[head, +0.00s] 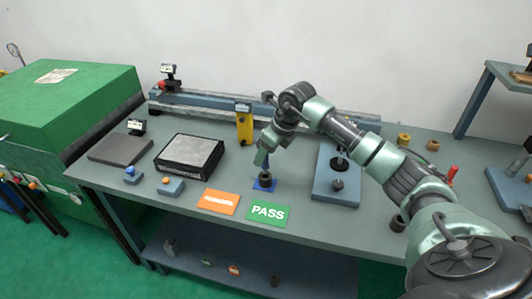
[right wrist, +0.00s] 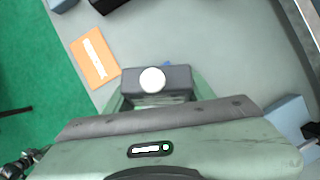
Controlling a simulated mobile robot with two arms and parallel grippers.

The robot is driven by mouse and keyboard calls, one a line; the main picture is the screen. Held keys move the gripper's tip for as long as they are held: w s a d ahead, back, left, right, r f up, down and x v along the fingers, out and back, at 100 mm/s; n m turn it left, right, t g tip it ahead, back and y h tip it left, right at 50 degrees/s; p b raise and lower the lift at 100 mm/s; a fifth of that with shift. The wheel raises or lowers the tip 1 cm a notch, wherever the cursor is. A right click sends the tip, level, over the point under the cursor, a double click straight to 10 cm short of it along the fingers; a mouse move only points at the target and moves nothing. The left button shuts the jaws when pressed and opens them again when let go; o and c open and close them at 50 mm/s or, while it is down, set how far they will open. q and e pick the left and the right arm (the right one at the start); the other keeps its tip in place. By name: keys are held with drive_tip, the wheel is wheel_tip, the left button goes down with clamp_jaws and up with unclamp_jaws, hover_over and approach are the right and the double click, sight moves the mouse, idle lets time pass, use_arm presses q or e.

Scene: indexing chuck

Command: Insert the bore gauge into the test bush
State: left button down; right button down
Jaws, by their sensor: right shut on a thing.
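My right gripper (head: 262,158) points down over the table, just above a small blue pad (head: 264,187). A dark round bush (head: 266,178) stands on that pad below the fingers. In the right wrist view the gripper is shut on a dark block with a round white face (right wrist: 152,79), which looks like the bore gauge. In the head view the fingers mostly hide the gauge. I cannot tell whether its lower end is above the bush or inside it. In the right wrist view the block hides the bush, and only a bit of blue shows behind it. My left gripper is not in view.
An orange card (head: 218,202) and a green PASS card (head: 268,212) lie at the table's front edge. A blue plate with dark posts (head: 338,195) is to the right. A black-sided plate (head: 190,153) is to the left. A yellow upright (head: 245,128) and long rail stand behind.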

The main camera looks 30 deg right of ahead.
sight(266, 165)
drive_tip(key=shift+f+b, duration=1.6)
drive_tip(key=shift+f, duration=0.3)
idle(2.4)
idle(1.0)
drive_tip(key=shift+c, duration=2.3)
unclamp_jaws()
drive_tip(key=b+v, duration=0.1)
drive_tip(key=v, duration=0.6)
drive_tip(key=shift+r+b, duration=0.4)
drive_tip(key=shift+s, duration=0.25)
